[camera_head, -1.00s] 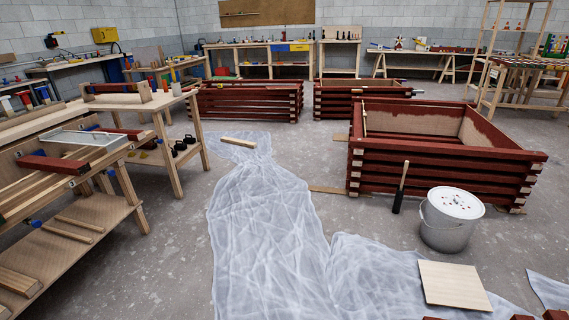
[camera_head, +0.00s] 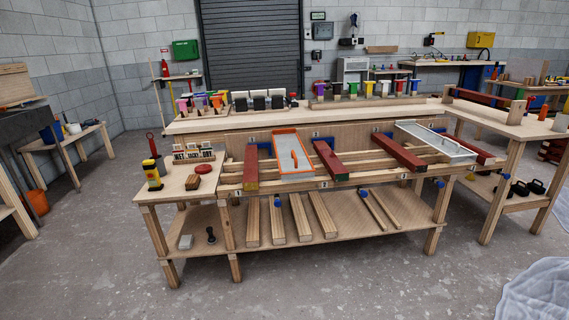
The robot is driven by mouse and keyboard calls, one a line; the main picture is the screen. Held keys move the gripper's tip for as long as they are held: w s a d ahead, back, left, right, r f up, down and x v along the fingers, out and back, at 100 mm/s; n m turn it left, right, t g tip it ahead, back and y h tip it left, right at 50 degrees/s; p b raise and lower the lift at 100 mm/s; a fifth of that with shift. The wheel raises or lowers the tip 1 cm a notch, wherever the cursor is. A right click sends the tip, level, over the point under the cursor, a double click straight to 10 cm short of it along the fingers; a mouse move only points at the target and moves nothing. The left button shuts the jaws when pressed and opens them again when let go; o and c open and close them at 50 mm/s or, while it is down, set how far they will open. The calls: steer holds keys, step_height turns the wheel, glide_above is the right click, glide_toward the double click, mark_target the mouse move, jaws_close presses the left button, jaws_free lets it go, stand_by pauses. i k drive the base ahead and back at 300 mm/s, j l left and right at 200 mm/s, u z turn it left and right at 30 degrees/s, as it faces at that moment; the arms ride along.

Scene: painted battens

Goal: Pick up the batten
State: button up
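Several red-painted battens lie across the rails of the workbench (camera_head: 345,182). One red batten (camera_head: 251,167) is at the left, one red batten (camera_head: 330,160) is in the middle, and one red batten (camera_head: 398,152) is right of it. Another lies partly behind the grey tray at the right. Bare wooden battens (camera_head: 300,217) lie on the bench's lower shelf. I cannot tell which one the task means. My gripper is not in view, and no batten is seen held.
An orange-framed tray (camera_head: 291,152) and a grey tray (camera_head: 436,143) sit among the red battens. Blue clamps, a yellow-and-black bottle (camera_head: 152,175) and labelled blocks are on the bench. The concrete floor (camera_head: 330,285) in front is clear; plastic sheeting (camera_head: 540,295) lies at lower right.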

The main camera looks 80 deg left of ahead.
mark_target(250, 178)
steer(key=u, duration=2.6)
